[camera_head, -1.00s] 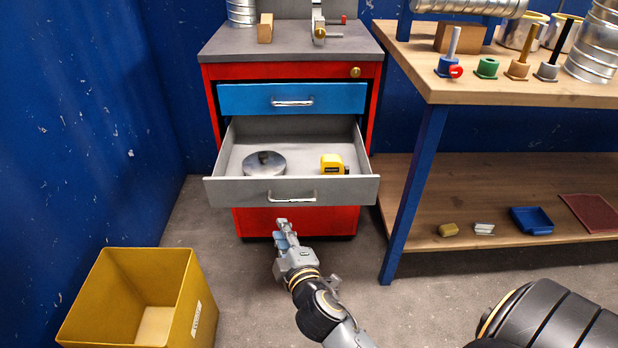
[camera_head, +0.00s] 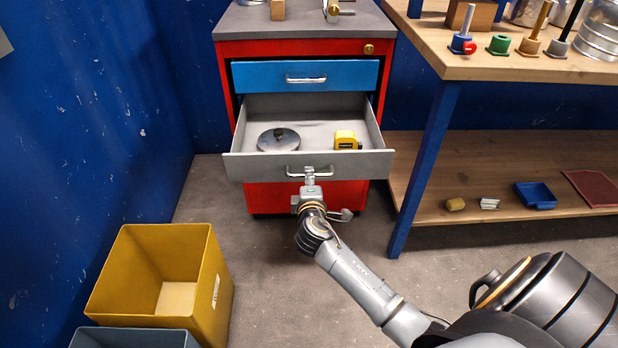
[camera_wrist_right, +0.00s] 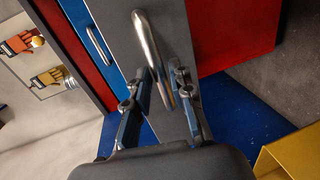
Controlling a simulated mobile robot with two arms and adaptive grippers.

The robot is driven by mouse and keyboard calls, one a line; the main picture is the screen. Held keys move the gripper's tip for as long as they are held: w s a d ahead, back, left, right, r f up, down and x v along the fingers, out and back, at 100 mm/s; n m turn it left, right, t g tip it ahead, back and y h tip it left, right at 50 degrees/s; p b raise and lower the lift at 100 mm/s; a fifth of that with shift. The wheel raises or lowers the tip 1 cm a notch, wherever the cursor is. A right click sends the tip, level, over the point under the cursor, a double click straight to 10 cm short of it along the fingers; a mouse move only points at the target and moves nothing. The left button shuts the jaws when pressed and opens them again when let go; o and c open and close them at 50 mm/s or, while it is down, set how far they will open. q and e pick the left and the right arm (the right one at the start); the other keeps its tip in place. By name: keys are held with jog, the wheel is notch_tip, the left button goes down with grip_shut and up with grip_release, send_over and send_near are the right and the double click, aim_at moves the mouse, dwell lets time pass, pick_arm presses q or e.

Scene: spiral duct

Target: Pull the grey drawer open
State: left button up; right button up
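The grey drawer (camera_head: 350,166) of the red cabinet (camera_head: 300,47) stands well out, its inside showing. A silver bar handle (camera_head: 325,171) is on its front; it also shows large in the right wrist view (camera_wrist_right: 147,40). My right gripper (camera_head: 310,172) is at the handle in the head view. In the right wrist view my right gripper (camera_wrist_right: 163,78) has its two fingers apart, one on each side of the handle's lower end, with gaps visible. I cannot tell whether either finger touches it. My left gripper is not in view.
A round metal lid (camera_head: 278,140) and a yellow tape measure (camera_head: 346,140) lie in the drawer. A blue drawer (camera_head: 345,76) above is shut. A yellow bin (camera_head: 215,300) stands at lower left. A wooden workbench (camera_head: 480,66) stands to the right. Floor before the cabinet is clear.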

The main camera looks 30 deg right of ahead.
jog(key=shift+x, duration=1)
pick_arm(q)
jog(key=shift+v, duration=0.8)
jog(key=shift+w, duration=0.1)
pick_arm(e)
grip_shut()
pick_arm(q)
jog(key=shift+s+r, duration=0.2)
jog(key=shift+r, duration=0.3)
pick_arm(e)
jog(key=x, duration=0.3)
jog(key=shift+r, duration=0.4)
